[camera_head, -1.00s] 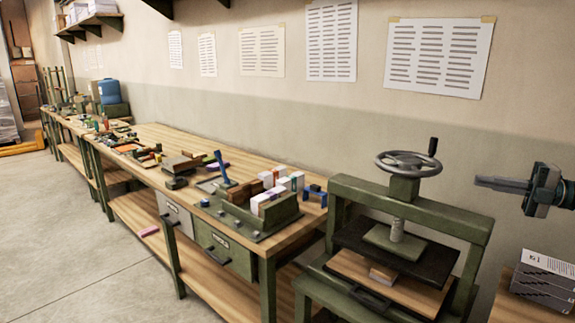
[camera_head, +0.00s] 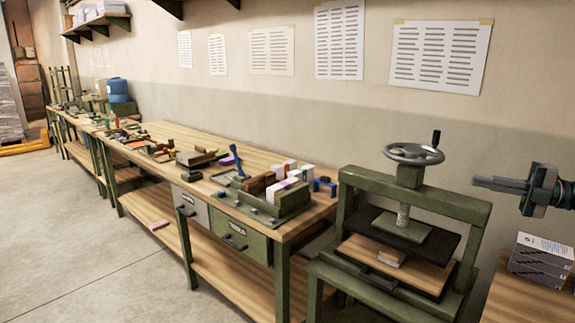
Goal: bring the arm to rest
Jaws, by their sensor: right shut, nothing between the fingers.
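My right gripper (camera_head: 492,184) comes in from the right edge, level and pointing left. It is shut and empty, in the air to the right of the press handwheel and above a stack of printed booklets. It touches nothing that I can see. My left gripper is not in view.
A green book press (camera_head: 415,205) with a handwheel (camera_head: 414,153) stands left of the gripper. Printed stacks (camera_head: 542,258) lie on a wooden surface below it. A long workbench (camera_head: 262,157) with a green block holder (camera_head: 283,208) and tools runs back left. The floor (camera_head: 60,240) is clear.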

